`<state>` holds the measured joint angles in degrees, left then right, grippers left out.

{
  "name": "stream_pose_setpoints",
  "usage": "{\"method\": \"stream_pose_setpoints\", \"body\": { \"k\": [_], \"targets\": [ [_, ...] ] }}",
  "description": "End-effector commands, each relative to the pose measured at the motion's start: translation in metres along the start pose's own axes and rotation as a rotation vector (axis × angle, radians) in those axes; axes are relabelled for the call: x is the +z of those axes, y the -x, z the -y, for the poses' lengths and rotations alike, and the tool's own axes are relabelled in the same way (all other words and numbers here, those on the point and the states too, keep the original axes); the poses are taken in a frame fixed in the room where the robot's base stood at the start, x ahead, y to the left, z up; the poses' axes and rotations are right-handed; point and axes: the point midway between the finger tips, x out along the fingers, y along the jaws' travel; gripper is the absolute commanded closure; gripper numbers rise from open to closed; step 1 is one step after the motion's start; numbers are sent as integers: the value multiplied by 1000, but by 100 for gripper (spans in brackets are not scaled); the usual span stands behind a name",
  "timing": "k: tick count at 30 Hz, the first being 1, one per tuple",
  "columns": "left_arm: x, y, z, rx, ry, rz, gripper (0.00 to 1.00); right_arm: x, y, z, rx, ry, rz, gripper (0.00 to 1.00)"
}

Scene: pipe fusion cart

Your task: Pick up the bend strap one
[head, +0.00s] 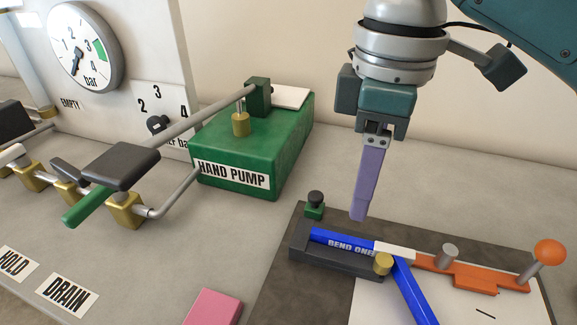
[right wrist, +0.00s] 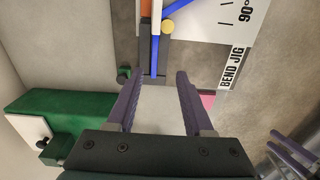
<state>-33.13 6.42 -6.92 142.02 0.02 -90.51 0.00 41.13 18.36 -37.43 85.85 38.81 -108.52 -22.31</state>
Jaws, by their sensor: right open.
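The blue strap marked BEND ONE (head: 340,243) lies with its left part along a dark grey block (head: 345,264) on the bend jig. A white piece (head: 395,250) covers part of the blue, and a second blue length (head: 415,295) runs down from there at an angle. The blue strap also shows in the right wrist view (right wrist: 154,56). My right gripper (head: 358,216) points down above the strap, apart from it. In the right wrist view its purple fingers (right wrist: 160,76) are spread and empty. Purple fingers, apparently my left gripper (right wrist: 292,151), show at that view's lower right corner.
A brass pin (head: 383,264), a grey peg (head: 446,254) and an orange lever (head: 470,272) with a ball knob (head: 550,252) stand close by. A small green block with a dark knob (head: 315,205) is behind the strap. The green hand pump (head: 250,145) is at left.

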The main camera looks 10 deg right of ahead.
Motion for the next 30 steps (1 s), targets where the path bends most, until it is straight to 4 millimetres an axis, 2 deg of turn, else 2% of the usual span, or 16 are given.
{"method": "stream_pose_setpoints", "body": {
  "k": [1, 14, 22, 25, 30],
  "targets": [
    [3, -9, 0, -1, 0, 0, 50, 0, -7, -4, 2, 2, 6, 48],
    [5, -12, 3, -9, -9, 2, 50, 2, -52, -6, 0, 5, 11, 48],
    [7, -17, 3, -10, -10, 2, 50, 6, -93, -9, 0, 5, 11, 48],
    [7, -18, 3, -10, -10, 2, 50, 6, -101, -9, 1, 5, 10, 48],
    [7, -18, 3, -9, -9, 2, 50, 6, -102, -10, 2, 6, 10, 48]
  ]
}}
